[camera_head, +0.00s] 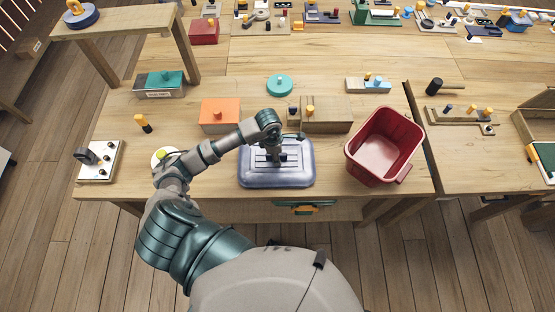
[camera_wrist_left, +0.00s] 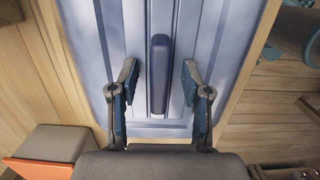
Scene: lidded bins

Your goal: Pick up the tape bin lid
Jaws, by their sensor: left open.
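A blue-grey ribbed lid (camera_head: 258,180), which I take to be the tape bin lid, lies flat at the front middle of the table. No writing on it can be read. My left gripper (camera_head: 278,157) is right above its middle. In the left wrist view the lid (camera_wrist_left: 202,30) fills the middle, with a raised dark blue bar handle (camera_wrist_left: 159,75). The open fingers of my left gripper (camera_wrist_left: 160,90) stand on either side of this handle, with a gap on each side. I cannot tell how far down they reach. My right gripper is not in view.
A red bin (camera_head: 382,152) stands just right of the lid. Behind it are an orange-topped box (camera_head: 221,106), a wooden block (camera_head: 334,115) and a round teal lid (camera_head: 280,86). A switch panel (camera_head: 100,162) lies at the left. The table's front edge is close to the lid.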

